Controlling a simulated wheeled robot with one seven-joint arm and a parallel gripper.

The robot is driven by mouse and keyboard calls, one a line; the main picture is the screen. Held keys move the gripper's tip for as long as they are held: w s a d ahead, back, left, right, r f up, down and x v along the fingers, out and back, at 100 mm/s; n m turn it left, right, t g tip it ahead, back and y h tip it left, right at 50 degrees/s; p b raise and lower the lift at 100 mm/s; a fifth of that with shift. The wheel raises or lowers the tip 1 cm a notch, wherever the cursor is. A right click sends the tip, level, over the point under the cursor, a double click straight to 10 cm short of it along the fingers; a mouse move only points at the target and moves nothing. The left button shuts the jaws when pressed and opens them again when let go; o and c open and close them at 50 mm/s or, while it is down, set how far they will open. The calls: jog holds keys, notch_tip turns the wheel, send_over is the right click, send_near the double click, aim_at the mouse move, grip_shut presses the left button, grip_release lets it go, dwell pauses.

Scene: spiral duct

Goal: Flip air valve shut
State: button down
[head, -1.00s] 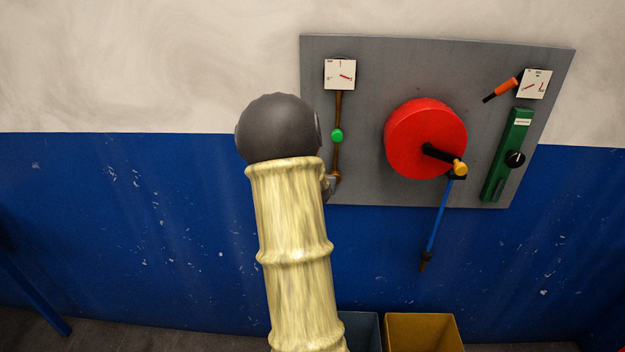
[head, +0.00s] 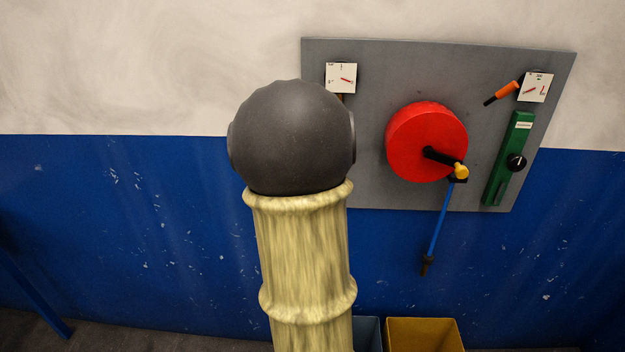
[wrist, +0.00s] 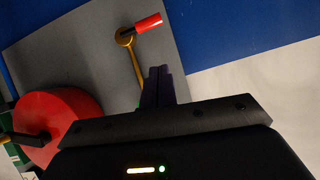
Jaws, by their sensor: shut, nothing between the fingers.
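The air valve appears to be the short red handle (wrist: 148,23) on a brass fitting (wrist: 124,37) at the end of a brass pipe (wrist: 135,62), near the top of the wrist view. My gripper (wrist: 163,70) is shut and empty, its dark fingers pointing towards the valve. The fingertips look apart from the red handle and lie beside the pipe in the picture. A trace of green shows by the fingers. In the head view my arm hides the valve, most of the pipe and my gripper.
A grey panel (head: 400,80) carries a left gauge (head: 341,77), a large red drum (head: 410,140) with a black crank and yellow knob (head: 461,171), a blue hanging rod (head: 438,225), an orange handle (head: 502,93), a right gauge (head: 534,87) and a green unit (head: 508,155). Bins (head: 425,335) stand below.

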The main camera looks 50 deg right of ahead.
jog(key=shift+v, duration=1.2)
jog(key=shift+a, duration=0.1)
jog(key=w+a+f+n+g+y, duration=0.1)
jog(key=a+f+n+y, duration=0.15)
jog(key=a, duration=0.65)
jog(key=w+a+f+n+y, duration=0.2)
jog(key=a+f+y, duration=0.15)
jog(key=a, duration=0.45)
jog(key=s+a+f+n+g+y, duration=0.1)
jog(key=s+a+f+n+g, duration=0.1)
jog(key=a, duration=0.7)
jog(key=s+a+f+n+g+y, duration=0.2)
jog(key=s+a+f+n, duration=0.2)
jog(key=s+a, duration=0.3)
jog(key=shift+s+a+f+g, duration=0.3)
jog(key=shift+a+f+g, duration=0.1)
jog(key=shift+a, duration=0.85)
